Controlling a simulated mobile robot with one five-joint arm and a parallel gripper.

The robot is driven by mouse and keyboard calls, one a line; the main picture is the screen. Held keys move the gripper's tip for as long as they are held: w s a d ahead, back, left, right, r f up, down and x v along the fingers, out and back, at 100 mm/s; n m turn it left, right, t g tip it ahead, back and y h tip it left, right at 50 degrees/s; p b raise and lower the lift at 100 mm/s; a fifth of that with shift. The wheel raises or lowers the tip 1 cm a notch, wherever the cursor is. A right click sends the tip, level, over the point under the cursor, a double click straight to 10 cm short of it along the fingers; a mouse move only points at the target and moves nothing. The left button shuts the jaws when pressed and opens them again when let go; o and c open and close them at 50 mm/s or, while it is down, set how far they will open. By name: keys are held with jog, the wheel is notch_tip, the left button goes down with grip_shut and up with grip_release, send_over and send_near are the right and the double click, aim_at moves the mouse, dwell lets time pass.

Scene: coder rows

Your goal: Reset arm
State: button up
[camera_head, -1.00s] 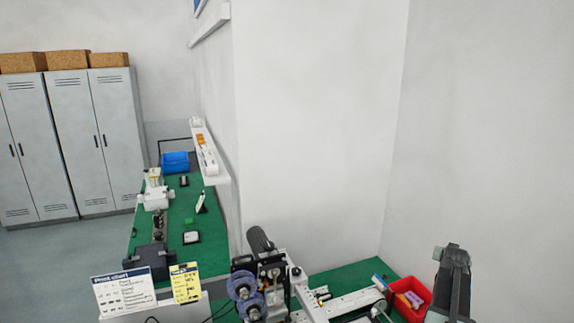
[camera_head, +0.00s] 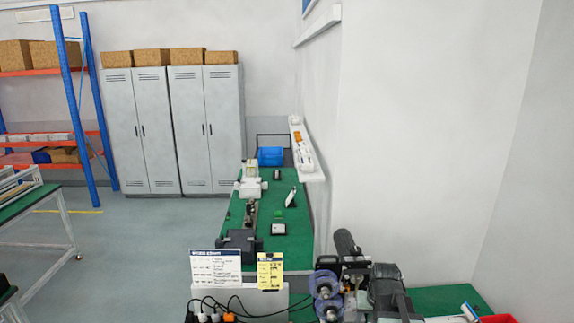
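A dark, blocky part of my arm (camera_head: 388,290) rises from the bottom edge, right of centre, in the head view. It stands in front of the machine with purple rollers (camera_head: 325,288) and hides part of it. I cannot make out separate fingertips, so whether my gripper is open or shut does not show. Nothing held is visible.
A green bench (camera_head: 297,225) runs back along the wall (camera_head: 420,130), with a blue bin (camera_head: 270,156) at its far end. A red bin (camera_head: 497,318) is at lower right. Grey lockers (camera_head: 210,130), a blue-orange rack (camera_head: 70,100) and another bench (camera_head: 20,203) stand left. Floor between is clear.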

jog(key=s+a+n+g, duration=0.2)
jog(key=s+a, duration=0.4)
jog(key=a, duration=0.6)
jog(key=shift+g+y, duration=0.3)
jog(key=shift+g, duration=0.2)
jog(key=f+b, duration=0.9)
jog(key=f, duration=0.1)
jog(key=s+f+b, duration=0.1)
jog(key=f+b, duration=0.8)
jog(key=b, duration=0.1)
jog(key=s+f+b, duration=0.1)
jog(key=f+b, duration=0.8)
jog(key=f, duration=0.1)
jog(key=shift+s+f+b, duration=0.2)
jog(key=shift+f+b, duration=0.1)
jog(key=shift+b, duration=0.1)
jog(key=shift+r, duration=0.1)
